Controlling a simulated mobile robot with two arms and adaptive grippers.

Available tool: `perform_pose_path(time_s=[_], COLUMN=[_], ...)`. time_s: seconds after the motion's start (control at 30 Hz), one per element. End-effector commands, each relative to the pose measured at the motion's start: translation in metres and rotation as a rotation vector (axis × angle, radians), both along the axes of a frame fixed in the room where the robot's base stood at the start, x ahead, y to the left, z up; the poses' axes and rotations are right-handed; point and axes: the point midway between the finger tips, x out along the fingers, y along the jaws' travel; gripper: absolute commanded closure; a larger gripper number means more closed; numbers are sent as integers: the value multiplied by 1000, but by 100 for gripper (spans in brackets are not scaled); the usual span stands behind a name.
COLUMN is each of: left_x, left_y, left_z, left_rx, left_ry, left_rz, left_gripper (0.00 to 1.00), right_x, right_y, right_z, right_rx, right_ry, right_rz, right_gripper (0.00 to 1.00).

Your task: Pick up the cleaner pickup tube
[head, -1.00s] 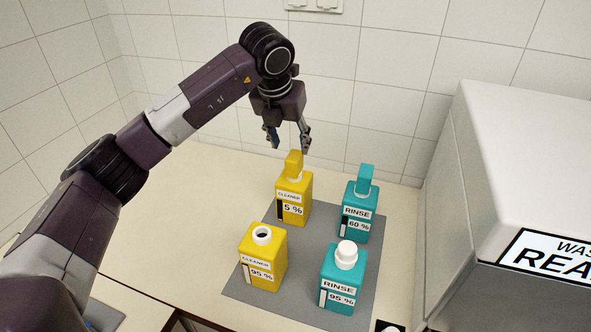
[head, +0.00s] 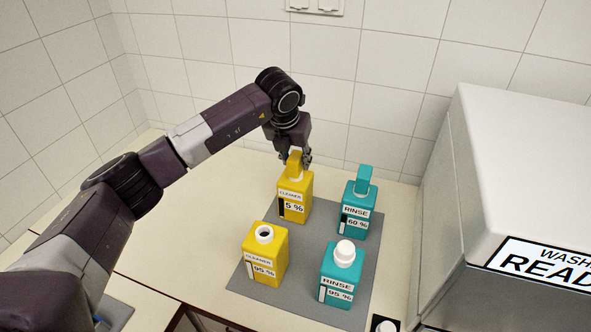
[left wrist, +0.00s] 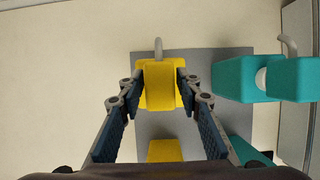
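The yellow cleaner bottle marked 5 % (head: 294,199) stands upright at the back left of the grey mat. The yellow cleaner pickup tube (head: 293,165) sticks up from its neck; its block-shaped top (left wrist: 160,83) shows in the left wrist view. My left gripper (head: 301,158) is at this top from above and behind. In the left wrist view its fingers (left wrist: 160,78) are spread on either side of the top, with narrow gaps and no clear grip. The bottle's neck is hidden under the top in that view. My right gripper is not in view.
A teal rinse bottle marked 60 % (head: 356,218) with a teal pickup tube (head: 363,182) stands close on the right. In front are an open yellow 95 % cleaner bottle (head: 264,262) and a white-capped teal 95 % bottle (head: 340,280). A washer (head: 520,170) bounds the right; left counter is clear.

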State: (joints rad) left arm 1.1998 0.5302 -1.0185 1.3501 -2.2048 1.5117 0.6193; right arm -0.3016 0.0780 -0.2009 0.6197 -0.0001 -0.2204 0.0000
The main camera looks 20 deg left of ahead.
Motion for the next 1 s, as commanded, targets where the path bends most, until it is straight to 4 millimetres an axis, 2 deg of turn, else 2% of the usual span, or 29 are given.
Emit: perform_pose_path(time_s=[0.03,0.27,0.67,0.87,1.0], left_x=[0,0,1,1,1], left_y=[0,0,0,0,0], left_z=[0,1,9,35,62], left_rx=[0,0,0,-1,-2], left_ry=[0,-1,-3,-5,-6], left_rz=[0,0,1,1,1], left_gripper=[76,100,100,100,100], right_x=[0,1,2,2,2], right_y=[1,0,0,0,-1], right_z=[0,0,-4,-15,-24], right_rx=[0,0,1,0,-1], right_ry=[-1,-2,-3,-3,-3], right_rz=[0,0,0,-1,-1], right_gripper=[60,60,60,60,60])
